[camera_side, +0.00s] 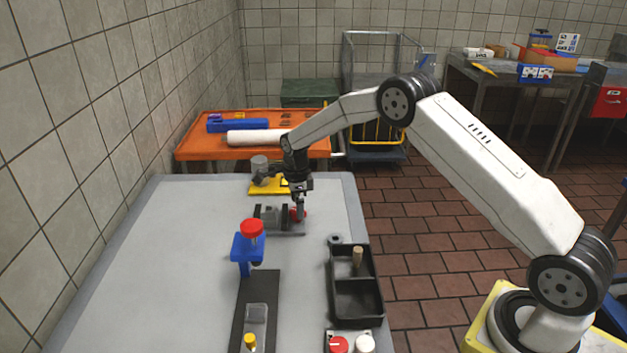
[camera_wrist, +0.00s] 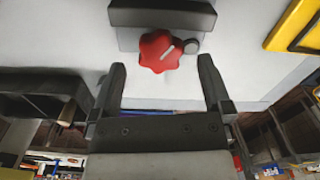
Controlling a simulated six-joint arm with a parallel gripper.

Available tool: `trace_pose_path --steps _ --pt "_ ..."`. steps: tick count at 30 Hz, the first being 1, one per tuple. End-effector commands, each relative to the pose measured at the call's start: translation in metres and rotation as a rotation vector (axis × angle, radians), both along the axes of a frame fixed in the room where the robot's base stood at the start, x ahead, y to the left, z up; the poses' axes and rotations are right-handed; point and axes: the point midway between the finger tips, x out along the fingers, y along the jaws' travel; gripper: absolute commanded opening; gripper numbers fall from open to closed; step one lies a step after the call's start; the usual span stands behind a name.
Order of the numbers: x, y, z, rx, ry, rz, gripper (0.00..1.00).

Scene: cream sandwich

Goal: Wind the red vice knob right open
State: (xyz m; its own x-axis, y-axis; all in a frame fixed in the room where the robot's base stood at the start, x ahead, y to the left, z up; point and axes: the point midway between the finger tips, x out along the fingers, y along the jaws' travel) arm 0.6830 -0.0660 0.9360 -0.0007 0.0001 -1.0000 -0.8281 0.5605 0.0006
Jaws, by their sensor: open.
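The red vice knob (camera_wrist: 160,51) is a lobed knob with a pale line across it, on the front of the dark grey vice (camera_wrist: 162,14) in the wrist view. In the side view the knob (camera_side: 298,214) sits at the right of the vice (camera_side: 268,216), partly hidden by my gripper. My gripper (camera_side: 299,212) points down at the knob. In the wrist view my gripper (camera_wrist: 161,72) is open, with a finger on each side and the knob just past the tips, centred between them. I cannot tell whether a finger touches it.
A blue clamp with a red top (camera_side: 248,250) stands nearer on the table (camera_side: 150,270). A black divided tray (camera_side: 357,310) lies at the right edge, holding a wooden peg (camera_side: 358,260). A yellow-based device (camera_side: 266,185) sits behind the vice. The table's left side is clear.

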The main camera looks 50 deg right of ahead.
Motion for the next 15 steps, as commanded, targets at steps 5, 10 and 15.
trace_pose_path --steps 5,10,15 --pt "0.000 0.000 -0.015 0.000 0.000 0.000 1.00" --pt "0.000 0.000 -0.019 0.000 0.000 0.000 1.00" --pt "0.000 0.000 -0.019 -0.001 -0.001 0.000 1.00"
